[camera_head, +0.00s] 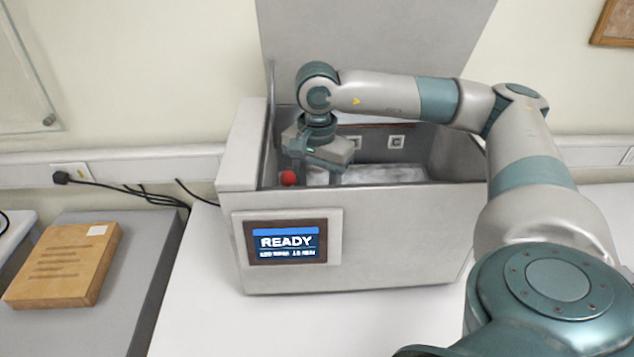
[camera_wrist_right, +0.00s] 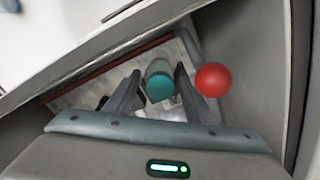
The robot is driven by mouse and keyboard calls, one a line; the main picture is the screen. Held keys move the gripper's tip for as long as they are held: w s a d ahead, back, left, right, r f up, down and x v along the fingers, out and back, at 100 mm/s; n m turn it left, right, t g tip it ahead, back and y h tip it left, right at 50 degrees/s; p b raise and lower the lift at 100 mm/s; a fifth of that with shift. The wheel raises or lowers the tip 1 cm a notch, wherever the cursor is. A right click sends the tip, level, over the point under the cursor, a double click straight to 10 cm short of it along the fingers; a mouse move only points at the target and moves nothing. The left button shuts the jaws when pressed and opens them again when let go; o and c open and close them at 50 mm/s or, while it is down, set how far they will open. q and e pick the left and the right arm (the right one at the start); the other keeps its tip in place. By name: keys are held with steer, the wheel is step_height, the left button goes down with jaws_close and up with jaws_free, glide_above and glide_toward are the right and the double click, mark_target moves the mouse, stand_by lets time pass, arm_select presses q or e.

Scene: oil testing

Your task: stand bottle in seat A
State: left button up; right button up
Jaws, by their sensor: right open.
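The bottle (camera_wrist_right: 159,85), with a round teal cap, shows in the right wrist view between the two fingers of my right gripper (camera_wrist_right: 155,95). The fingers stand apart on either side of it, with gaps visible. In the head view my right gripper (camera_head: 316,174) points down inside the left part of the open tester (camera_head: 360,235). I cannot see a label A. My left gripper is out of view.
A red ball knob (camera_head: 288,178) is close beside the gripper, also visible in the right wrist view (camera_wrist_right: 213,79). The tester's lid (camera_head: 375,40) stands raised behind my arm. Its screen (camera_head: 286,242) reads READY. A brown box (camera_head: 65,265) lies left.

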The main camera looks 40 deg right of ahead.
steer(key=shift+r, duration=0.35)
step_height(320, 180, up, 12)
steer(key=b, duration=0.3)
steer(key=shift+f+b, duration=0.25)
steer(key=shift+b, duration=0.15)
